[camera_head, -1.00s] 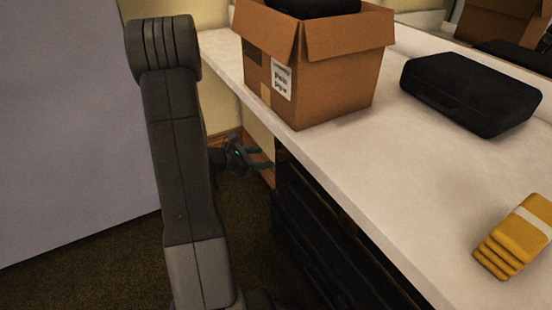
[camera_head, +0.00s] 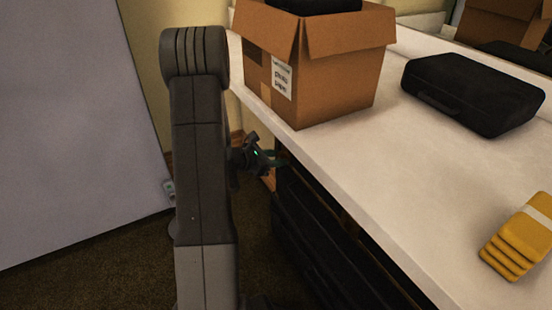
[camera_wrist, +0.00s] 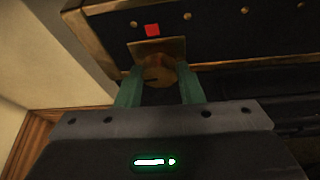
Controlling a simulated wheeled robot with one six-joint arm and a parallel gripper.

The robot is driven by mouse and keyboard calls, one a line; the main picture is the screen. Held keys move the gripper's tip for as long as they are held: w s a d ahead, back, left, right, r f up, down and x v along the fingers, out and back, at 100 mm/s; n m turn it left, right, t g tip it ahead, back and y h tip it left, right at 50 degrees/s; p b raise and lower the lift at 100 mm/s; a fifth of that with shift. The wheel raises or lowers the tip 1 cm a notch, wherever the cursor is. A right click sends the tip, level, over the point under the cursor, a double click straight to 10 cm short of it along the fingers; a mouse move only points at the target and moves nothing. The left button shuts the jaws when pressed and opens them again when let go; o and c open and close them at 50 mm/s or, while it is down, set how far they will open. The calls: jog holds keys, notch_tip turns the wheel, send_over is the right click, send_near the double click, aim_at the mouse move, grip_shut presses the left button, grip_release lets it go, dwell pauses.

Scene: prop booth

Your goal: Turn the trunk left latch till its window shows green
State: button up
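The trunk (camera_head: 330,245) is a black case with brass trim under the table, and its dark front with brass studs fills the top of the wrist view (camera_wrist: 215,32). A brass latch knob (camera_wrist: 158,73) sticks out below a brass plate. Its small window (camera_wrist: 152,30) shows red. My gripper (camera_wrist: 160,80) is open, its two teal fingers at the left and right of the knob. I cannot tell whether they touch it. In the head view my gripper (camera_head: 274,162) is beside the table edge, partly behind my arm, and the latch is hidden there.
The white table (camera_head: 350,160) overhangs the trunk. On it are a cardboard box (camera_head: 335,75), a black case (camera_head: 470,92) and a yellow stack (camera_head: 520,240). A pale panel (camera_head: 75,120) stands at left. Carpet shows between panel and trunk.

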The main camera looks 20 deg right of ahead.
jog(key=shift+r+p, duration=0.1)
jog(key=shift+p, duration=0.25)
jog(key=shift+c, duration=0.3)
jog(key=n+g+p, duration=0.1)
jog(key=p, duration=0.2)
jog(key=shift+w+r+n, duration=0.1)
jog(key=shift+r+n, duration=0.1)
jog(key=shift+n, duration=0.2)
jog(key=n+g+p, duration=0.3)
jog(key=p, duration=0.3)
jog(key=shift+w+f+n, duration=0.1)
jog(key=shift+w+n, duration=0.05)
jog(key=shift+n, duration=0.25)
jog(key=n+g+p, duration=0.1)
jog(key=n+h+p, duration=0.1)
jog(key=n, duration=0.1)
jog(key=shift+w+f+g+p, duration=0.1)
jog(key=shift+f+g+p, duration=0.1)
jog(key=shift+g+p, duration=0.2)
jog(key=shift+w+f+n+g+h+p, duration=0.15)
jog(key=shift+n+g+h+p, duration=0.35)
jog(key=shift+n, duration=1.1)
jog(key=shift+h, duration=0.3)
jog(key=o, duration=1)
